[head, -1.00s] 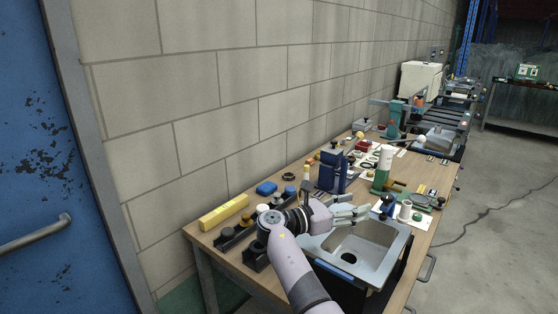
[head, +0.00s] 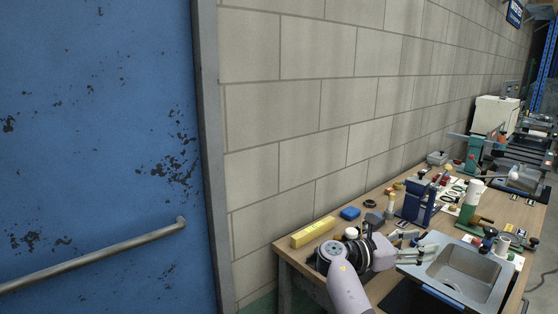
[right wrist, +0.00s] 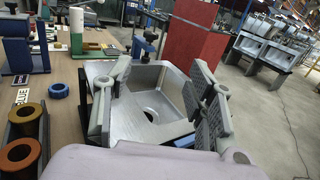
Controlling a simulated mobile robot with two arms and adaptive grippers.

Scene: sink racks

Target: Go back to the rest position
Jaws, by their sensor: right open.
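My right gripper (head: 418,252) is above the near end of the workbench, beside the left rim of the metal sink (head: 462,272). In the right wrist view its two grey fingers (right wrist: 160,108) stand wide apart with nothing between them. The sink basin (right wrist: 152,85) shows below and beyond the fingers, apart from them as far as I can tell. My left gripper is not in view.
A blue door (head: 100,130) with a handle is at left.

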